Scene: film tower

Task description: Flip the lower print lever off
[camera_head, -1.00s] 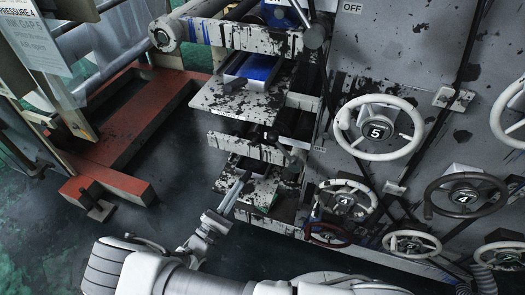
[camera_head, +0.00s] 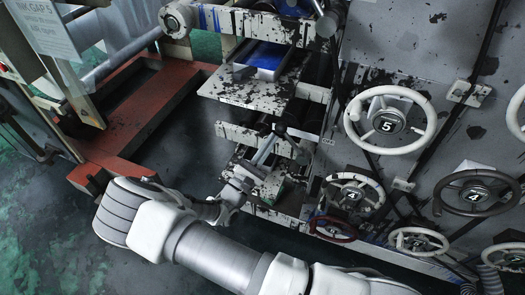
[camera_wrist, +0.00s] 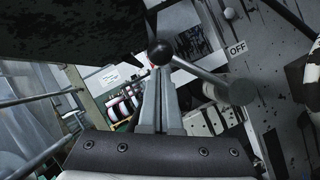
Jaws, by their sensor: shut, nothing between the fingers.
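The lower print lever (camera_head: 300,133) is on the side of the press below the blue-topped shelf. It is a grey rod with a dark ball knob. In the wrist view the knob (camera_wrist: 161,52) is at the tips of my gripper (camera_wrist: 160,74), and the rod runs right and down to a round pivot (camera_wrist: 243,92). A small OFF label (camera_wrist: 237,48) is up and right of the rod. My gripper (camera_head: 273,140) is shut and empty, its tips right at the knob; whether they touch I cannot tell.
An upper lever knob (camera_head: 326,25) stands above. Handwheels, including one marked 5 (camera_head: 389,121), stick out of the grey panel to the right. A splattered shelf (camera_head: 240,93) overhangs the lever area. A red frame (camera_head: 105,145) is on the left, with dark floor between.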

